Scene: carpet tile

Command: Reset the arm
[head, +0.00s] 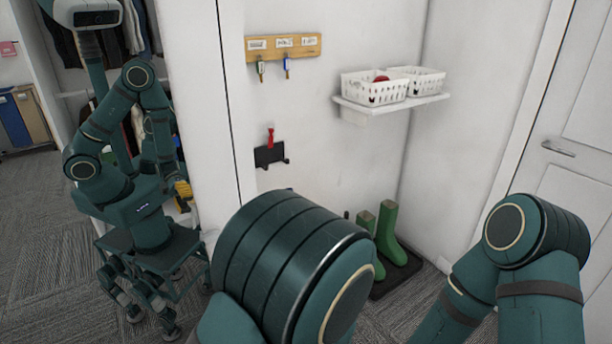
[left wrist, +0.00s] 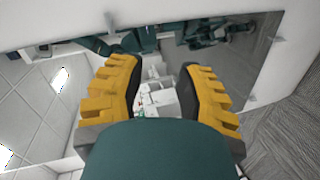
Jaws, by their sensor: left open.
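My left gripper (left wrist: 157,72) shows in the left wrist view. Its two yellow, ridged fingers with dark inner pads stand wide apart, with nothing held between them. In the head view, my left arm (head: 290,265) fills the lower middle and my right arm (head: 515,245) is bent at the lower right. Neither gripper shows directly there. A teal robot figure (head: 130,170) at the left, seemingly my reflection, has a yellow gripper at its side; I cannot tell which one. My right gripper is hidden.
A shelf (head: 430,100) carries white baskets (head: 375,90). A wooden key rack (head: 284,46) and a dark wall holder (head: 270,154) hang on the wall. Green boots (head: 388,235) stand on a dark tray (head: 397,276). A door (head: 575,130) is at the right. A mirror-like panel (left wrist: 215,70) shows in the left wrist view.

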